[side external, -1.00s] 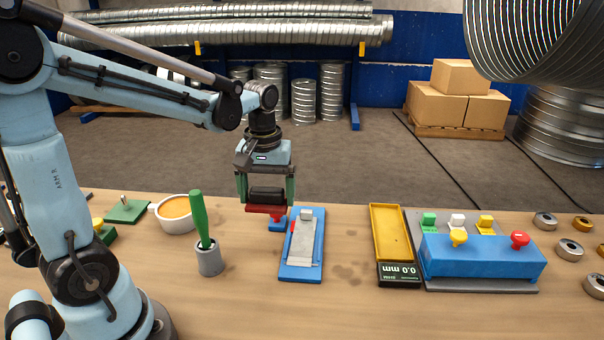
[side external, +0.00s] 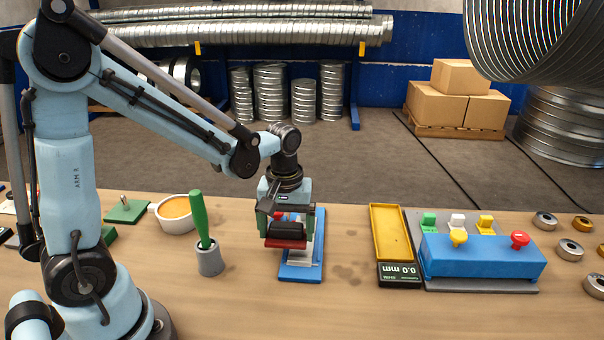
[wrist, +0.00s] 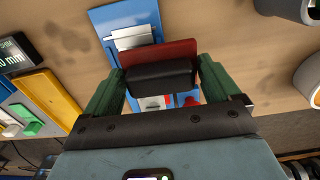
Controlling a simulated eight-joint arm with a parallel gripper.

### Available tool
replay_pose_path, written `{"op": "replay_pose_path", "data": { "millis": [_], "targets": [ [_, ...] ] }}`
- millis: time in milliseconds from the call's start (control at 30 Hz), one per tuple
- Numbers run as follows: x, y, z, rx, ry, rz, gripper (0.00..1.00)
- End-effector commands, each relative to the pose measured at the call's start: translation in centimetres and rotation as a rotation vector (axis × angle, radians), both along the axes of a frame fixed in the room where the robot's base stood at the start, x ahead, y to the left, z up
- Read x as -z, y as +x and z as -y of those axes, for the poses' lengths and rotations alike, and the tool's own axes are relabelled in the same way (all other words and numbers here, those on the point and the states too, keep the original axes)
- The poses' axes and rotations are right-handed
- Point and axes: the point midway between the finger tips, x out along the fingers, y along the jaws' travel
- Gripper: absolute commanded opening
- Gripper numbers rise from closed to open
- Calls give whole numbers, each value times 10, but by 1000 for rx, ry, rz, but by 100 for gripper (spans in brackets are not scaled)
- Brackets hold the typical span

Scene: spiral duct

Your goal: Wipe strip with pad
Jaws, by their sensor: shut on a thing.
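The strip is a silvery piece (wrist: 134,38) on a blue plate (side external: 314,247), which lies on the bench near the middle. The pad is a block with a black top and a red underside (side external: 286,236); in the wrist view its red part (wrist: 158,52) shows beyond the black. My gripper (side external: 285,229) is shut on the pad, its green fingers on either side in the wrist view (wrist: 156,82). The pad is over the left part of the blue plate and hides part of the strip. I cannot tell whether it touches the strip.
A grey cup with a green handle (side external: 203,240) stands left of the plate, with an orange-filled bowl (side external: 175,212) behind. A yellow tray (side external: 391,232) and a blue box with knobs (side external: 482,257) are to the right. Bare bench lies in front.

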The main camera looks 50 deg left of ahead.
Motion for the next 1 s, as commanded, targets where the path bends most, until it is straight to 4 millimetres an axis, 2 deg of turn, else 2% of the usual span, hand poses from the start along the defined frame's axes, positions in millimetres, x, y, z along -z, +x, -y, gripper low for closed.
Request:
{"op": "replay_pose_path", "data": {
  "millis": [167, 233, 300, 900, 1000],
  "targets": [
    [17, 0, 0, 0, 0, 0, 65],
    [31, 1, 0, 0, 0, 0, 65],
    [28, 6, 5, 3, -1, 1, 57],
    [29, 43, 45, 3, -1, 1, 57],
    [29, 35, 35, -2, 0, 0, 57]
  ]
}}
